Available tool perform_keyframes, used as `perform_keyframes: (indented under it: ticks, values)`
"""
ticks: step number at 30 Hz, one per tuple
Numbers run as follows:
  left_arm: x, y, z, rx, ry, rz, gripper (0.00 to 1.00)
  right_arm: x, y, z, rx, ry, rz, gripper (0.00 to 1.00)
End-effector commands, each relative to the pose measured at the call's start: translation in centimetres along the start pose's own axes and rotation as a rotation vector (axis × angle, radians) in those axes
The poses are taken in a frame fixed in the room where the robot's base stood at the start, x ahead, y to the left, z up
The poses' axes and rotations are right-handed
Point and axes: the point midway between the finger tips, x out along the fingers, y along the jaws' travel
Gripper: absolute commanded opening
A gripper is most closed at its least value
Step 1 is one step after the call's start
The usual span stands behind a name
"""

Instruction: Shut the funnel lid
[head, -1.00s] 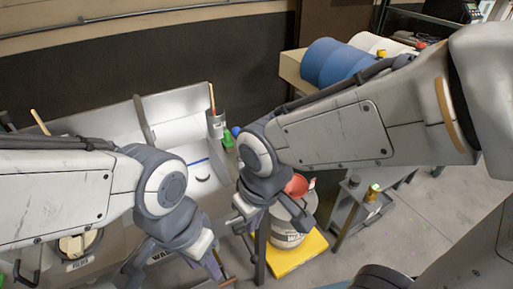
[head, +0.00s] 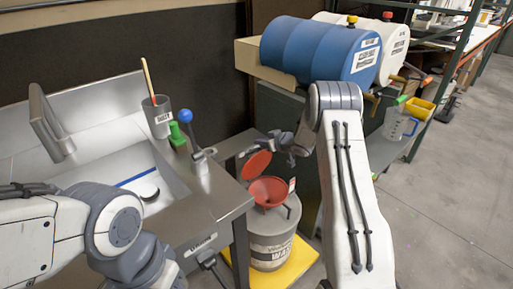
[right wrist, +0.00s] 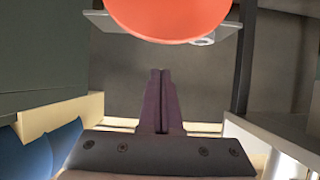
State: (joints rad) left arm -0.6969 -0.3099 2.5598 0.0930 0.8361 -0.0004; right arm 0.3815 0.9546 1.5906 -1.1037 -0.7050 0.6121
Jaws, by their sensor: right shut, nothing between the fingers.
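The red funnel (head: 270,191) sits on top of a light grey waste drum (head: 270,253) in the head view. Its round red lid (head: 256,165) stands raised and tilted at the far side of the funnel's mouth. My right gripper (head: 272,142) is just above and behind the lid, shut and empty. In the right wrist view the lid (right wrist: 170,18) fills the top middle, beyond my shut dark fingers (right wrist: 160,78). I cannot tell whether the fingertips touch it. My left arm is at the lower left of the head view, and its fingers are out of frame.
The drum stands on a yellow platform (head: 303,257). A steel sink bench (head: 207,213) with a blue-knobbed lever (head: 187,118) and a grey cup (head: 157,117) is to the left. Blue (head: 322,50) and white drums (head: 385,48) lie behind. Floor at the right is open.

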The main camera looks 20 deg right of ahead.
Motion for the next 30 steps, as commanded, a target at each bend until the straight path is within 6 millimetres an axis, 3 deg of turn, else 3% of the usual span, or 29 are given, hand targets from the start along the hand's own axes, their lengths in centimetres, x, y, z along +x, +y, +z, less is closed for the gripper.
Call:
perform_keyframes:
  ticks: [6,16,24,30]
  values:
    - [0.4,0.0,0.0,0.000,0.000,0.000,0.44,4.8,-0.9,-0.1,-0.006,-0.001,-0.009,0.00]
    - [0.7,-0.1,0.0,0.000,0.000,0.000,0.44,9.3,-0.8,-0.1,-0.005,-0.001,-0.006,0.00]
    - [1.1,-0.1,0.1,0.000,0.000,0.000,0.44,7.0,-0.6,2.3,-0.001,-0.003,-0.004,0.00]
    - [1.1,-0.1,0.1,0.000,0.000,0.000,0.44,6.3,-0.5,2.9,-0.002,-0.001,-0.002,0.00]
